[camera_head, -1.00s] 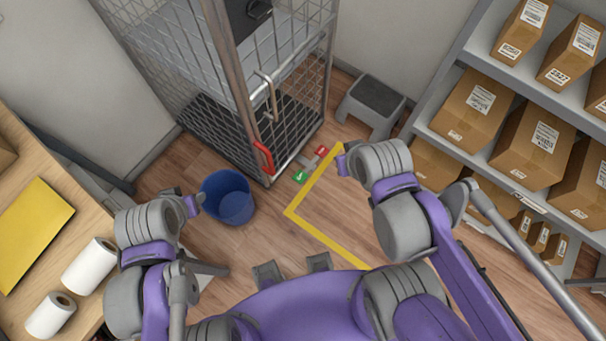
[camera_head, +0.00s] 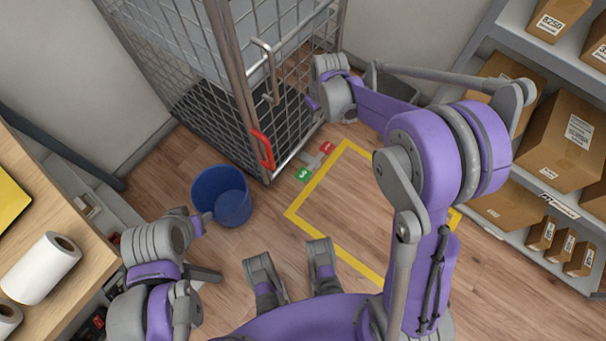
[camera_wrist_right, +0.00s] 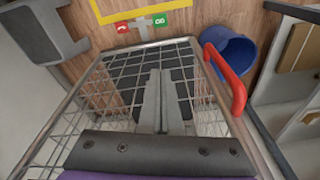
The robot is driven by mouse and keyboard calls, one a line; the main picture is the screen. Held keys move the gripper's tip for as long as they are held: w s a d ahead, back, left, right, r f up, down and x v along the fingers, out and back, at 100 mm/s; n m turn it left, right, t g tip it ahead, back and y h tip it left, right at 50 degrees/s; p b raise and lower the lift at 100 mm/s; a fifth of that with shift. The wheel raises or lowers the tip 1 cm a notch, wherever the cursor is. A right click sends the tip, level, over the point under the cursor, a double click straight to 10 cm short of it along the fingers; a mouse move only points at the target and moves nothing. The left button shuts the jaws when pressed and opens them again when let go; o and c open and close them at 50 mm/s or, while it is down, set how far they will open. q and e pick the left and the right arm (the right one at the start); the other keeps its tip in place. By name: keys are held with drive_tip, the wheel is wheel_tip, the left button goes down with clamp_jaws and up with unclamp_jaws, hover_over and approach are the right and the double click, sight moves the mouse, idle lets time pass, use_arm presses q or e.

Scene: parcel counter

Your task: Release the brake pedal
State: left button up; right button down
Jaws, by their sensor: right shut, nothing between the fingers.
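The brake pedal sits low on the floor at the near right corner of the wire cage trolley (camera_head: 236,95). It has a red end (camera_head: 327,147) and a green end (camera_head: 303,174); both also show in the right wrist view, red (camera_wrist_right: 122,27) and green (camera_wrist_right: 160,20). My right gripper (camera_head: 312,103) is in front of the trolley's right side, above and apart from the pedal. In the right wrist view its fingers (camera_wrist_right: 160,76) are together and empty, with wire mesh behind them. My left gripper (camera_head: 206,219) is beside the blue bucket; its finger gap is not clear.
A blue bucket (camera_head: 221,197) stands left of the pedal. A red handle (camera_head: 262,148) is on the trolley's edge. Yellow tape (camera_head: 317,178) marks clear floor. A grey step stool (camera_wrist_right: 42,32) and parcel shelves (camera_head: 545,198) are to the right; a wooden counter (camera_head: 60,222) is left.

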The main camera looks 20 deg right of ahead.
drive_tip(key=w+f+n+g+b, duration=0.1)
drive_tip(key=w+f+b, duration=0.15)
drive_tip(key=f, duration=0.75)
drive_tip(key=w+f+n+b, duration=0.1)
drive_tip(key=w+f+b, duration=0.15)
drive_tip(key=f, duration=0.75)
drive_tip(key=n+g+b, duration=0.1)
drive_tip(key=g+b, duration=0.1)
drive_tip(key=b, duration=0.1)
hover_over(303, 175)
drive_tip(key=w+d, duration=0.2)
wheel_tip(303, 175, down, 16)
drive_tip(key=f, duration=0.1)
use_arm(q)
wheel_tip(303, 175, down, 11)
drive_tip(key=w, duration=0.1)
use_arm(e)
drive_tip(key=shift+s+y, duration=0.1)
drive_tip(key=shift+y, duration=0.2)
use_arm(q)
drive_tip(key=b+x, duration=0.1)
drive_tip(key=b, duration=0.1)
drive_tip(key=b+x, duration=0.2)
drive_tip(key=shift+s+f, duration=0.3)
use_arm(e)
drive_tip(key=f, duration=0.4)
drive_tip(key=s+a+f, duration=0.1)
drive_tip(key=f, duration=0.8)
drive_tip(key=shift+s+a+f, duration=0.15)
drive_tip(key=shift+a+f, duration=0.2)
